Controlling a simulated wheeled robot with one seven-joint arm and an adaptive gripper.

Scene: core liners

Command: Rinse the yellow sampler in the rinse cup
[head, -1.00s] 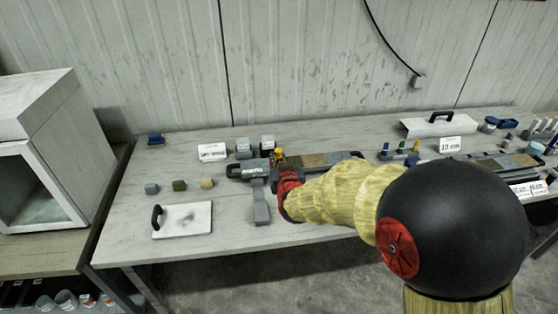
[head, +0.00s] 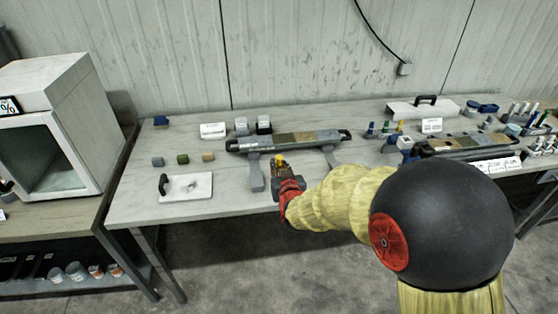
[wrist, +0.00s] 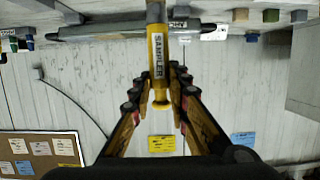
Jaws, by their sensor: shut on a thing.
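My gripper (head: 283,170) is in front of the long core tray, above the table's front part. In the wrist view my gripper (wrist: 157,85) is shut on the yellow sampler (wrist: 158,65), which carries a "SAMPLER" label and lies between the fingers. Its yellow top also shows in the head view (head: 279,159); the arm hides the rest. Small blue and white containers (head: 405,143) stand right of the tray, and others (head: 513,130) stand farther right. I cannot tell which is the rinse cup.
A white board with a black handle (head: 200,185) and small blocks (head: 182,159) lie left. Another dark tray (head: 440,152) is right. A white cabinet (head: 50,100) stands far left.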

